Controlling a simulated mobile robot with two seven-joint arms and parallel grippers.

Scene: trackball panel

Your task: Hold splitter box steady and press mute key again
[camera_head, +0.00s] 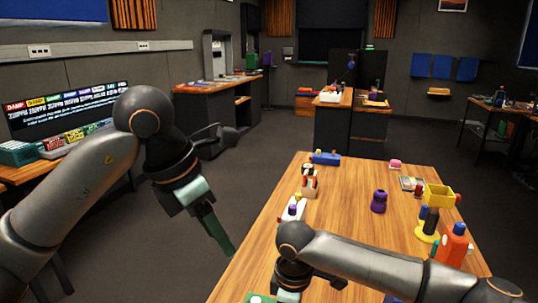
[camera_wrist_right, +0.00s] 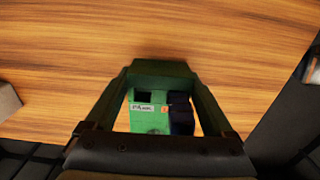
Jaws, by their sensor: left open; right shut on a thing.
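A small green box (camera_wrist_right: 147,118) with a white label shows between the fingers of my right gripper (camera_wrist_right: 160,70) in the right wrist view; I take it for the splitter box. A dark blue-black part (camera_wrist_right: 181,114) sits at its right side; I cannot tell whether it is the mute key. The right gripper is shut on the box, low over the table. In the head view a green edge (camera_head: 258,299) shows beside the right hand at the bottom. My left gripper (camera_head: 222,243) hangs open and empty, left of the table edge, apart from the box.
The wooden table (camera_head: 345,215) holds a white piece with a purple knob (camera_head: 292,210), a purple bottle-like thing (camera_head: 379,202), a yellow stand (camera_head: 437,196) and an orange bottle (camera_head: 453,245). A blue block (camera_head: 326,158) lies at the far edge. The table's middle is clear.

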